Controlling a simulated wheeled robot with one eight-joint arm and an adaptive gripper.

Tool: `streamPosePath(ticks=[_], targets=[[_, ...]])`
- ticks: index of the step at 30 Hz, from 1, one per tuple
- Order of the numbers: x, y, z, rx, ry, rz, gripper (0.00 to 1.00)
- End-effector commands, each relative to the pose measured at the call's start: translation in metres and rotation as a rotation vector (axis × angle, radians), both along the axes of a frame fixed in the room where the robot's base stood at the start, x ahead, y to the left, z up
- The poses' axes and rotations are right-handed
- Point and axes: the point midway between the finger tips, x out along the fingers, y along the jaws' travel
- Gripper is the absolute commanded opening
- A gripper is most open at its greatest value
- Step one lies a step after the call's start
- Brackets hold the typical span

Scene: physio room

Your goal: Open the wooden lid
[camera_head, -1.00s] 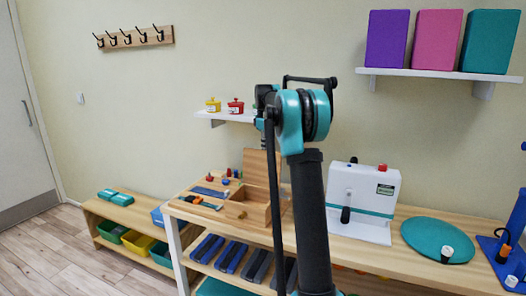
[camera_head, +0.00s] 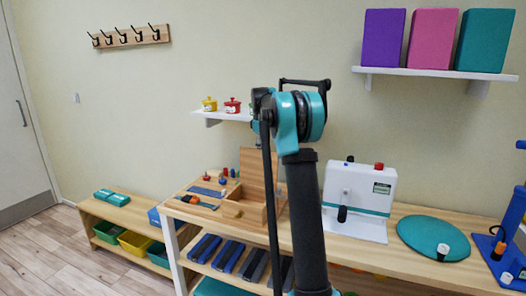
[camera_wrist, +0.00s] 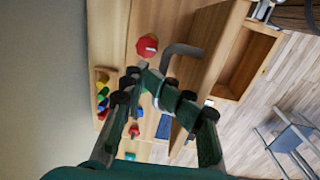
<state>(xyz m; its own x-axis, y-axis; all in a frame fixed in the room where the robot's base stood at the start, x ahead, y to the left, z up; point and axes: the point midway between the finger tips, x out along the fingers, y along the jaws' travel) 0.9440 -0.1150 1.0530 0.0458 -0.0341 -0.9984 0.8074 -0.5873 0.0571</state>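The wooden box (camera_head: 253,218) stands on the wooden bench in the head view, partly behind my arm. Its wooden lid (camera_head: 257,168) is raised and stands about upright at the back of the box. My arm hides the right part of both. In the wrist view, my gripper (camera_wrist: 155,86) has its dark green fingers drawn together, with nothing clearly held between them. A grey bent bar (camera_wrist: 182,52) shows just beyond the fingertips. In the head view my gripper is hidden behind the arm.
A white device (camera_head: 357,190) and a teal disc (camera_head: 432,236) stand to the right on the bench. Small knobs and tools lie left of the box. A shelf with small pots (camera_head: 232,105) hangs behind. Colored blocks (camera_head: 431,38) sit on the upper shelf.

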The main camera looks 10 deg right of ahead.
Motion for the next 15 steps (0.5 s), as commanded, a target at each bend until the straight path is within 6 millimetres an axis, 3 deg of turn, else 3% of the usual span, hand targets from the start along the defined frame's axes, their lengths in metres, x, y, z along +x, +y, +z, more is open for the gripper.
streamPosePath(ticks=[11, 15], targets=[[0.0, -0.002, 0.003, -0.002, -0.003, -0.003, 0.29], [0.0, -0.001, 0.015, -0.002, -0.003, -0.003, 0.29]])
